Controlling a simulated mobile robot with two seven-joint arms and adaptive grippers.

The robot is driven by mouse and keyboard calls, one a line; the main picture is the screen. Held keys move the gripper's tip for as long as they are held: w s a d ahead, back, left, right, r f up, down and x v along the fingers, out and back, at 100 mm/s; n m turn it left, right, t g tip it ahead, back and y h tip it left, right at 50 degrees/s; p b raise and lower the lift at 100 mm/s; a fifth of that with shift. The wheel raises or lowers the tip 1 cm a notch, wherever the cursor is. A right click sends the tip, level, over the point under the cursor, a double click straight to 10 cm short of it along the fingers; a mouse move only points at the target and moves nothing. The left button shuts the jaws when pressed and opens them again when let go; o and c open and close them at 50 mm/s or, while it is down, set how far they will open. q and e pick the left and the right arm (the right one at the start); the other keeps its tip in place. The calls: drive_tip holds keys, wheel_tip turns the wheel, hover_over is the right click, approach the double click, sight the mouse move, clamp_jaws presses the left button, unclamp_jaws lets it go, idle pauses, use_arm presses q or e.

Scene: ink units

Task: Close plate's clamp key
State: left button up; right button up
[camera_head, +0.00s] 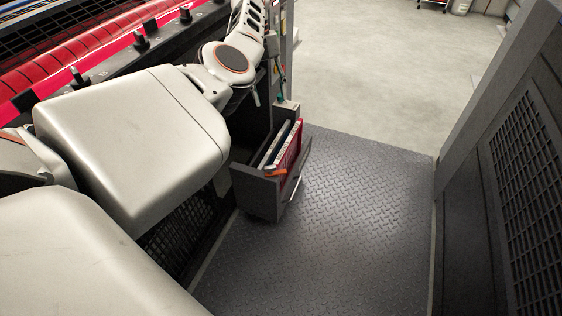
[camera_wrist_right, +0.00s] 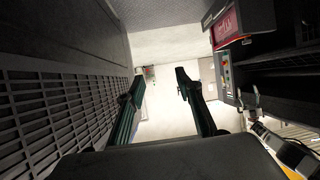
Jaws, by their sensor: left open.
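The red plate cylinder (camera_head: 92,42) of the printing unit runs along the upper left in the head view. A dark bar (camera_head: 108,62) lies along it with several black knobs, one of them standing up (camera_head: 142,41). I cannot tell which part is the plate's clamp key. My left arm reaches in from the left and bends toward the top edge, over the unit's side; its gripper fingers cannot be made out. My right gripper (camera_wrist_right: 158,86) is open and empty in the right wrist view, its two dark fingers apart, with pale floor behind.
A dark holder (camera_head: 258,190) with red and white items stands beside the unit. The patterned metal walkway (camera_head: 330,220) is clear. A dark wall with a grille (camera_head: 530,180) bounds the right; this grille also shows in the right wrist view (camera_wrist_right: 55,115). Open floor lies beyond.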

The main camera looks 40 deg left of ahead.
sight(270, 166)
use_arm(q)
drive_tip(key=s+d+f+g+b, duration=0.1)
drive_tip(key=f, duration=0.7)
drive_tip(key=s+d+f+b, duration=0.1)
drive_tip(key=s+f+b, duration=0.1)
drive_tip(key=f, duration=0.7)
drive_tip(key=s+d+f+g+b, duration=0.1)
drive_tip(key=s+f+b, duration=0.1)
drive_tip(key=f, duration=0.6)
drive_tip(key=shift+f+g, duration=0.25)
drive_tip(key=shift+g, duration=0.05)
drive_tip(key=shift+s+d+f+b, duration=0.15)
drive_tip(key=shift+f+b, duration=0.15)
drive_tip(key=shift+f, duration=0.15)
use_arm(e)
drive_tip(key=shift+s+a+f+m+y, duration=0.15)
drive_tip(key=shift+a+f+m, duration=0.15)
drive_tip(key=shift+a+f, duration=0.3)
drive_tip(key=shift+s+a+f+m+y, duration=0.15)
drive_tip(key=shift+a+f+m, duration=0.2)
drive_tip(key=shift+f, duration=0.3)
use_arm(q)
drive_tip(key=c, duration=1.1)
